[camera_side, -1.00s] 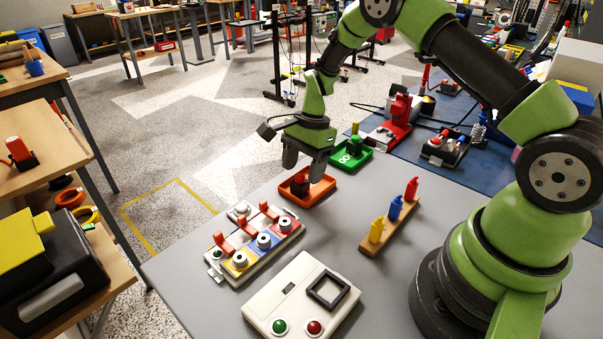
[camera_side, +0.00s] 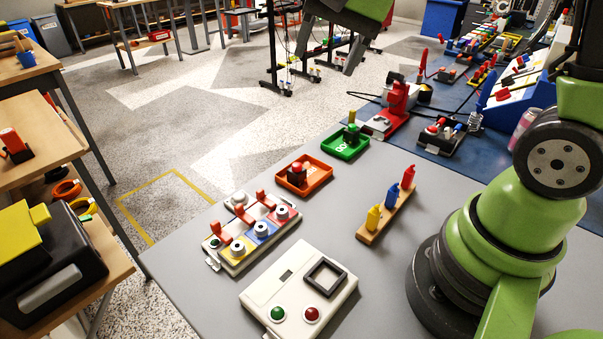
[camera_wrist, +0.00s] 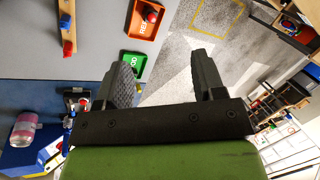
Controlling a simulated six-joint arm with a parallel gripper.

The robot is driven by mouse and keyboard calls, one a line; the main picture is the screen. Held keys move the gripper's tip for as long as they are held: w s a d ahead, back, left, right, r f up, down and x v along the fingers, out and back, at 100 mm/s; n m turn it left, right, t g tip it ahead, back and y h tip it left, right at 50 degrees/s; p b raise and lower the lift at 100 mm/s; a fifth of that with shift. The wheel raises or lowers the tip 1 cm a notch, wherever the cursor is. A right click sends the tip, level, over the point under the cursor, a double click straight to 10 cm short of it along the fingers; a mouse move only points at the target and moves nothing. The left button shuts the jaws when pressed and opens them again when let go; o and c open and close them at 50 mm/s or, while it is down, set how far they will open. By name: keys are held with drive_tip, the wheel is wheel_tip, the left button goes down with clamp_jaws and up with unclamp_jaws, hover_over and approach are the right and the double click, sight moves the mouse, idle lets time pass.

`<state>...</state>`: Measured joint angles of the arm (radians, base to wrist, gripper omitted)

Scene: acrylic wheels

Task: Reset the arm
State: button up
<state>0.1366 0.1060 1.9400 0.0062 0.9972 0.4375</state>
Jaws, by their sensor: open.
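My gripper (camera_side: 336,42) is at the top edge of the side view, high above the table and partly cut off by the frame. In the wrist view my gripper (camera_wrist: 160,85) shows two dark fingers wide apart with nothing between them. The orange tray (camera_side: 318,178) on the grey table holds a red and dark piece (camera_side: 297,173). The green tray (camera_side: 357,151) beside it holds a green piece with a yellow top (camera_side: 351,132). Both trays also show in the wrist view, the orange one (camera_wrist: 139,32) above the green one (camera_wrist: 127,72).
A board with coloured panels and orange levers (camera_side: 252,234) and a white box with green and red buttons (camera_side: 325,272) are on the table. A wooden block (camera_side: 392,216) holds yellow, blue and red pieces. A red machine (camera_side: 397,104) stands behind. Space above the table is clear.

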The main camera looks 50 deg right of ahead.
drive_tip(key=s+a+r+n+t, duration=0.1)
drive_tip(key=s+n+t, duration=0.1)
drive_tip(key=s, duration=0.5)
drive_tip(key=s+a+r+n+t, duration=0.2)
drive_tip(key=s+n, duration=0.3)
drive_tip(key=s, duration=0.2)
drive_tip(key=shift+s+r, duration=0.2)
drive_tip(key=shift+r, duration=0.05)
drive_tip(key=shift+a, duration=0.1)
